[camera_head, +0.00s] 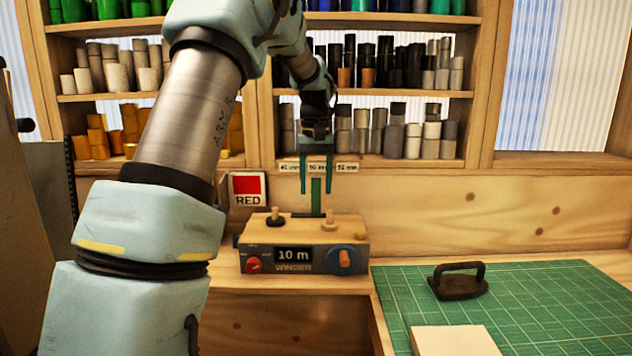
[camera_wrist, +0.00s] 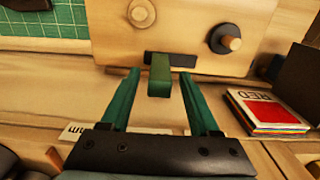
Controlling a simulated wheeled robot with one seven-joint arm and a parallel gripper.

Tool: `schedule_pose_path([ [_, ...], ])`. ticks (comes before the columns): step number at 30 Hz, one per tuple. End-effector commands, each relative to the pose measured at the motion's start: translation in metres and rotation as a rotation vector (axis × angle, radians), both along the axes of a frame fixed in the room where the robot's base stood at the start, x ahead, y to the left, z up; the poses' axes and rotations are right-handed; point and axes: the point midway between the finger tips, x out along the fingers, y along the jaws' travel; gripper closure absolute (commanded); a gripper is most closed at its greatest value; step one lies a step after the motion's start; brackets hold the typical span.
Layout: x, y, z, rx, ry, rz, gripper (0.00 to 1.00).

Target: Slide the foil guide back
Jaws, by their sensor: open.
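The winder (camera_head: 306,256) is a wooden box with a "10 m" display, a red knob and a blue dial. A green upright post, apparently the foil guide (camera_head: 316,200), stands at a dark slot at the back of its top. In the wrist view the guide (camera_wrist: 159,76) is a green block by the dark slot (camera_wrist: 181,60). My gripper (camera_head: 316,188) points down over the winder's back, open, with one teal finger on each side of the guide. In the wrist view my gripper (camera_wrist: 159,80) shows gaps on both sides of it. Contact is not visible.
A dark peg (camera_head: 275,217) and a light peg (camera_head: 330,221) stand on the winder's top. A RED card (camera_head: 247,190) is behind it at left. A green cutting mat (camera_head: 560,300) with a black iron-like weight (camera_head: 458,281) lies right. Shelves of rolls (camera_head: 400,130) stand behind.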

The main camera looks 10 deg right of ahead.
Motion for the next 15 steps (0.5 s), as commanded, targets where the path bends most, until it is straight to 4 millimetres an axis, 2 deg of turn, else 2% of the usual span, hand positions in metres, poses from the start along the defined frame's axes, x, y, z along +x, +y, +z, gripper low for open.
schedule_pose_path([
  [6, 0.0000, -0.0001, -0.0005, 0.000, 0.000, 0.000, 0.38],
  [15, 0.0000, -0.0002, -0.0003, 0.000, 0.000, 0.000, 0.72],
])
